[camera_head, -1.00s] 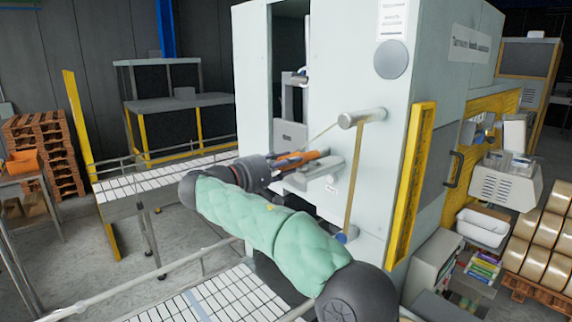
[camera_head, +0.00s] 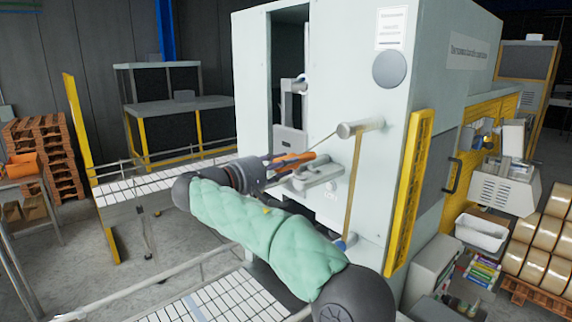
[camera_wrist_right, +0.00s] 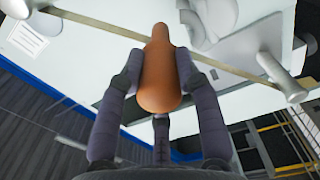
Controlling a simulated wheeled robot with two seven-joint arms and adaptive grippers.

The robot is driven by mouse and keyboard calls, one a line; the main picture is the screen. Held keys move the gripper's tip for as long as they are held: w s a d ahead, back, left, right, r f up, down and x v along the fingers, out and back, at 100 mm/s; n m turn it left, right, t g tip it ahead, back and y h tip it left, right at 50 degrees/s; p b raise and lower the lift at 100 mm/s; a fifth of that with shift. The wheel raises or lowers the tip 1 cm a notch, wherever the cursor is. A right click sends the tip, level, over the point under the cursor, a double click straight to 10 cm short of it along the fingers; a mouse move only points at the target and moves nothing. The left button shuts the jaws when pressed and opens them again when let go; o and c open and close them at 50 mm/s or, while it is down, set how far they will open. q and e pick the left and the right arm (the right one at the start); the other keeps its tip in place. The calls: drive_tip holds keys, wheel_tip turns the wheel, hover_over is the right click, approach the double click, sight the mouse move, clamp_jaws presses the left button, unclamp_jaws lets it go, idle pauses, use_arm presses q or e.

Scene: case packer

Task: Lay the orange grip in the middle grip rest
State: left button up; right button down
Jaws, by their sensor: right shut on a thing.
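The orange grip (camera_head: 294,160) is held in my right gripper (camera_head: 280,164) in front of the white machine. It also shows in the right wrist view (camera_wrist_right: 160,70), with fingers pressed on both its sides. In the head view, its free end points right, just above and left of a grey bracket (camera_head: 322,173) on the machine front, which looks like a grip rest. A small label is below the bracket. I cannot tell which rest is the middle one, or whether the grip touches the bracket. My left gripper is not in view.
A tan strap (camera_head: 354,185) runs between an upper roller (camera_head: 360,128) and a lower roller (camera_head: 346,241), close right of the bracket. A thin strand runs from the upper roller towards the grip. A yellow guard (camera_head: 408,190) stands further right. A conveyor (camera_head: 165,180) lies left.

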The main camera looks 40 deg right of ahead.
drive_tip(key=a, duration=0.9)
drive_tip(key=shift+s, duration=0.45)
idle(0.3)
